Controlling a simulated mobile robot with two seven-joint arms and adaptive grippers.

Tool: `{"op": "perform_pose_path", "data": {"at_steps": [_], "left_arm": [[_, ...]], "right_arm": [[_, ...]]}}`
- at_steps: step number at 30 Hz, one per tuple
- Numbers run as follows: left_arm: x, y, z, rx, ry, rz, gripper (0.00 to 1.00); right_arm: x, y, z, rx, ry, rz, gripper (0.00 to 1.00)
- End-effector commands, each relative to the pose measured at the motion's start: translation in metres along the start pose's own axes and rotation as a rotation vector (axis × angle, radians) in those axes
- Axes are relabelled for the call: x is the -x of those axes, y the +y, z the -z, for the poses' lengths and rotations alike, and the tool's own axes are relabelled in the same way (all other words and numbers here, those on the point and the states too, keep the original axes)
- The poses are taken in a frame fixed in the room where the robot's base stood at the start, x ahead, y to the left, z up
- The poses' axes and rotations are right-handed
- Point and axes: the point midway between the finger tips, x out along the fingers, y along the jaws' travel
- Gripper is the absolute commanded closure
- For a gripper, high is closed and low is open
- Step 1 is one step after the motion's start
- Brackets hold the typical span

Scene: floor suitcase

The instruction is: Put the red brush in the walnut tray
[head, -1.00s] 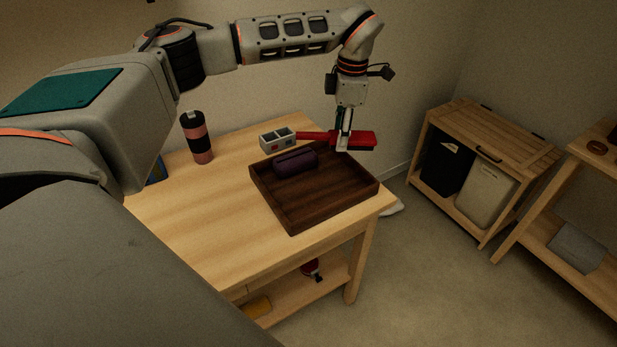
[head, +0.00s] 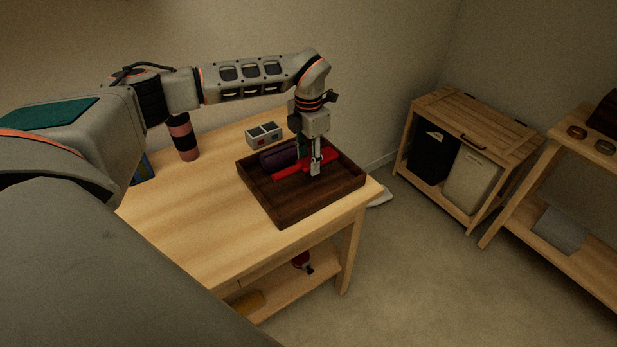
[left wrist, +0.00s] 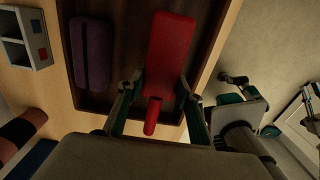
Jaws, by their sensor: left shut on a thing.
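The red brush (head: 289,170) is held by my left gripper (head: 316,169), low over the inside of the walnut tray (head: 284,214). Whether the brush touches the tray floor I cannot tell. In the left wrist view the brush (left wrist: 170,50) lies between the fingers (left wrist: 158,100), its handle end toward the wrist and the tray (left wrist: 212,50) beneath it. A dark purple case (head: 276,154) lies in the tray's back left part, beside the brush; it also shows in the left wrist view (left wrist: 90,55).
A grey two-compartment box (head: 264,133) stands behind the tray. A pink and black bottle (head: 184,140) stands at the table's back left. The wooden tabletop (head: 190,215) left of the tray is clear. A hamper cabinet (head: 467,120) and a shelf stand apart at right.

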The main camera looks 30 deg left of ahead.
Motion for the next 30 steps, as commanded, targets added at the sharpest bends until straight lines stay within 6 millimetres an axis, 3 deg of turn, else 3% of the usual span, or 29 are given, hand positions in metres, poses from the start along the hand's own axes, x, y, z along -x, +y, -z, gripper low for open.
{"op": "perform_pose_path", "data": {"at_steps": [3,11,18,29,30], "left_arm": [[-0.018,0.0,0.0,0.0,0.0,0.001,0.88],[-0.035,-0.001,0.0,-0.001,0.0,0.001,0.88],[-0.067,0.0,-0.001,-0.001,-0.001,0.0,0.88],[-0.07,0.0,-0.001,-0.001,-0.001,0.0,0.88],[-0.071,0.0,0.0,-0.001,-0.001,0.0,0.62]], "right_arm": [[-0.001,0.0,-0.001,0.0,-0.001,0.0,0.79],[-0.001,0.0,-0.001,0.0,-0.001,0.0,0.79],[-0.002,0.0,-0.002,0.0,-0.001,0.0,0.79],[-0.002,-0.001,-0.003,0.0,-0.001,0.001,0.79],[-0.002,-0.001,-0.003,0.0,-0.001,0.001,0.79]]}}
